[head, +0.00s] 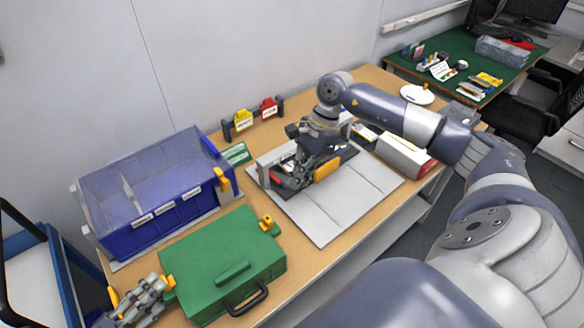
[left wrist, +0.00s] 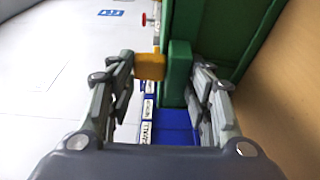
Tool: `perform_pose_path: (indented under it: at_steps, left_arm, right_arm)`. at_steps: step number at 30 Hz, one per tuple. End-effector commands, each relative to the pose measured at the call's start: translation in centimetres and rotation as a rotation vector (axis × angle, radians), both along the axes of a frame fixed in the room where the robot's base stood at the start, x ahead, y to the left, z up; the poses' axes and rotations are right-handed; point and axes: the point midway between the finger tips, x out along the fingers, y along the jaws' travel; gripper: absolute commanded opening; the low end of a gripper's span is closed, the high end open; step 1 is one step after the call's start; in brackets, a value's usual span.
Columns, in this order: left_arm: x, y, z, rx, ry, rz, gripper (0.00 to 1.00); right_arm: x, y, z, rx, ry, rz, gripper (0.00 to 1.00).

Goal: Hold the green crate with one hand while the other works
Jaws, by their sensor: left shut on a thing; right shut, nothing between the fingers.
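The green crate (head: 222,262) sits closed at the front left of the table, with a black handle on its near side and yellow latches. My left gripper (head: 158,288) is at its left end. In the left wrist view the fingers (left wrist: 170,78) are on either side of a green edge of the crate (left wrist: 180,75), with a yellow latch (left wrist: 150,66) beside the left finger. My right gripper (head: 292,180) is shut and empty, low over a dark tray on the grey mat (head: 325,215). Its fingertips are partly hidden.
A blue bin with a clear lid (head: 150,200) stands behind the crate. Yellow and red holders (head: 255,117) stand at the back. A white and red box (head: 405,157) lies to the right. The mat's front part is clear. A green-topped table (head: 455,60) is further off.

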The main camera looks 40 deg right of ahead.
Motion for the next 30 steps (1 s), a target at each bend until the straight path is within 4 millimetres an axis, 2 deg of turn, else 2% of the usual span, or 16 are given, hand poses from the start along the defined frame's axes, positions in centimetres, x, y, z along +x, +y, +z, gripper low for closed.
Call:
perform_pose_path:
  at_steps: [6, 18, 19, 21, 22, 30]
  left_arm:
    - [0.0, 0.1, -0.1, 0.002, 0.002, 0.002, 0.08]
    - [0.1, 0.2, 0.0, 0.002, 0.001, 0.003, 0.08]
    - [0.1, 0.2, 0.0, 0.002, 0.001, 0.004, 0.52]
    - [0.1, 0.2, 0.0, 0.002, 0.001, 0.004, 0.68]
    - [0.1, 0.2, 0.0, 0.002, 0.001, 0.003, 0.71]
    - [0.1, 0.1, 0.0, 0.001, 0.0, 0.002, 0.71]
  right_arm:
    - [0.0, -0.7, 1.7, -0.001, -0.001, -0.001, 0.0]
    - [0.0, -0.8, 1.9, -0.002, 0.0, -0.001, 0.0]
    - [0.0, -0.8, 1.9, -0.002, 0.001, -0.002, 0.0]
    - [0.0, -0.8, 1.8, -0.002, 0.001, -0.002, 0.0]
    - [0.0, -0.8, 1.8, -0.002, 0.001, -0.002, 0.0]
    - [0.0, -0.8, 1.8, -0.002, 0.001, -0.002, 0.0]
